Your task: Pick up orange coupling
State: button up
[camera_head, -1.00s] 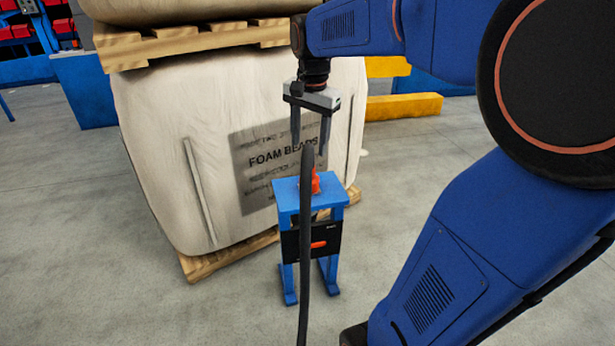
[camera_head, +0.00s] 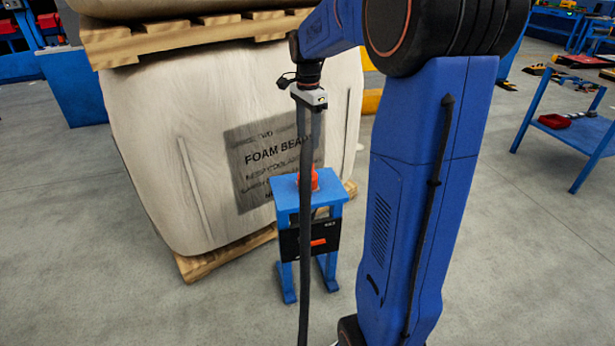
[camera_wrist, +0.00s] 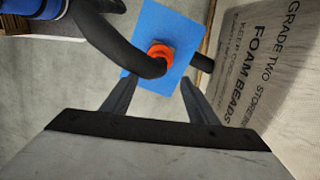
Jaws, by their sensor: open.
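The orange coupling (camera_head: 313,179) stands on top of a small blue stand (camera_head: 290,196). A black hose (camera_head: 305,240) runs in front of it and partly hides it in the head view. In the wrist view the coupling (camera_wrist: 161,52) shows at the end of the black hose (camera_wrist: 112,40), over the blue top (camera_wrist: 150,20). My gripper (camera_head: 311,160) points down above the stand, its fingers partly hidden by the hose. In the wrist view my gripper (camera_wrist: 160,95) is open, with the coupling beyond and between its fingertips.
A large white bag of foam beads (camera_head: 180,130) on a wooden pallet (camera_head: 215,262) stands close behind the stand. A blue workbench (camera_head: 580,135) with a red tray (camera_head: 553,121) is at the far right. Grey floor (camera_head: 150,310) is clear in front.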

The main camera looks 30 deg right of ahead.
aim_at(308, 163)
notch_tip(308, 163, down, 11)
jog(key=shift+a+f, duration=0.1)
jog(key=shift+f, duration=0.05)
jog(key=c, duration=1.3)
jog(key=shift+o, duration=0.2)
